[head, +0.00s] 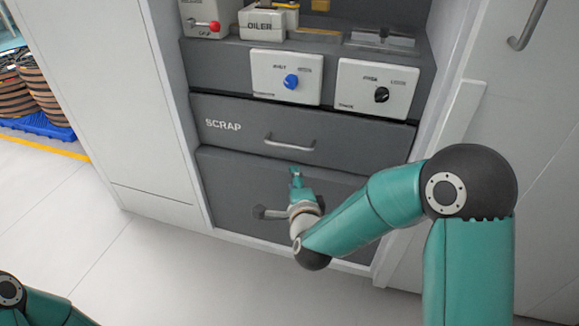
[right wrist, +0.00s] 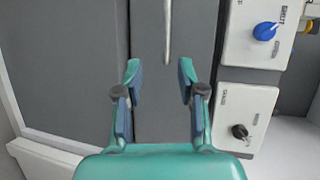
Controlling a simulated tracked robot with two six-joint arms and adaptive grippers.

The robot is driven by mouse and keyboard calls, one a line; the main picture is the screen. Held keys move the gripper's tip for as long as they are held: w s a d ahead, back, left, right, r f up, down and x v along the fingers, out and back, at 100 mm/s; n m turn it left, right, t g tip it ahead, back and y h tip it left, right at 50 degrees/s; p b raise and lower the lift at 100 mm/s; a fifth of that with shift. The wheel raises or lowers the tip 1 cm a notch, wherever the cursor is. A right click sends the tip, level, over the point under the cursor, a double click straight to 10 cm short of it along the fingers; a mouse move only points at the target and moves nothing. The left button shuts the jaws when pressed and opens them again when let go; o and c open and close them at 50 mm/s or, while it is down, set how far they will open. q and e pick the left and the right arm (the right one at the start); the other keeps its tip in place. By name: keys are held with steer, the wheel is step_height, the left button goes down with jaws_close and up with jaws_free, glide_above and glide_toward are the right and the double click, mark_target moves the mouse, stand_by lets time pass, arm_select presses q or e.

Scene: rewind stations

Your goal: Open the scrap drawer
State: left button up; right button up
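The scrap drawer (head: 230,136) is a dark grey front marked SCRAP, and it looks shut, flush with the cabinet. Its grey bar handle (head: 289,145) runs across the middle of the front. In the right wrist view the handle (right wrist: 167,32) stands upright, beyond the fingertips and between their lines. My right gripper (head: 296,175) is just below the handle in the head view, apart from it. The right wrist view shows its two fingers (right wrist: 159,75) spread, with nothing between them. My left gripper is out of view; only part of that arm shows at the lower left.
Above the drawer are two white panels with a blue knob (head: 291,81) and a black knob (head: 381,94). An OILER box (head: 262,24) stands on the shelf above. A plain grey panel (head: 225,190) lies below the drawer. The floor (head: 150,265) in front is clear.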

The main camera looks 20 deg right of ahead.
mark_target(289, 145)
arm_select(q)
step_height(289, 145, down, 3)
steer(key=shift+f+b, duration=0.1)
steer(key=shift+b, duration=1.05)
arm_select(e)
steer(key=shift+m+t, duration=0.3)
steer(key=x, duration=1.7)
steer(key=shift+d+r, duration=0.15)
steer(key=shift+d, duration=0.2)
jaws_close()
